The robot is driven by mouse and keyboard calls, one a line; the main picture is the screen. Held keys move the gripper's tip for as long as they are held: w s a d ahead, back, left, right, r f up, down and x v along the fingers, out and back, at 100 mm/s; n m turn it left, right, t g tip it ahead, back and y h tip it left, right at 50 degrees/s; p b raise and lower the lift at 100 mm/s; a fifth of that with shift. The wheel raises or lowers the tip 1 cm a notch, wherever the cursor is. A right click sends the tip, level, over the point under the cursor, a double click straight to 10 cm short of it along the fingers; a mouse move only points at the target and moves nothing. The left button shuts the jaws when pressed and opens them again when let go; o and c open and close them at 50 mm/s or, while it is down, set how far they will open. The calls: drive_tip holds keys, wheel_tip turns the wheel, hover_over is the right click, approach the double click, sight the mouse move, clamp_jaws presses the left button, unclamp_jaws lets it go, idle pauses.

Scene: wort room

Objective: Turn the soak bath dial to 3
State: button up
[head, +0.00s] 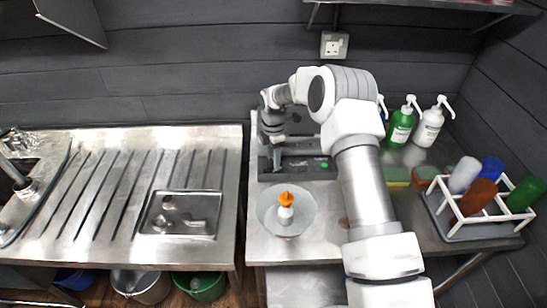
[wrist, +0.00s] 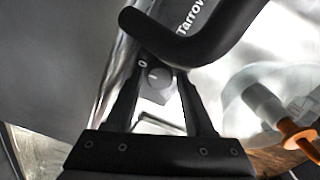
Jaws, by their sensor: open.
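The soak bath (head: 298,174) is a dark, low unit with a green spot on its front, under my arm in the head view. In the wrist view its dial (wrist: 158,77) is a small round grey knob with a "0" mark beside it at upper left. The dial's setting is too small to read surely. My gripper (wrist: 160,84) is open, with a dark finger on either side of the dial. I cannot tell whether the fingers touch it. In the head view my gripper (head: 276,160) points down over the bath, its tips partly hidden.
A black curved handle (wrist: 205,40) crosses close above the fingers. A clear bowl (head: 290,222) holding an orange-topped white bottle (head: 286,205) stands in front of the bath. Green and white pump bottles (head: 400,126) and a white rack (head: 478,215) stand right. A ribbed drainboard (head: 130,185) lies left.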

clamp_jaws()
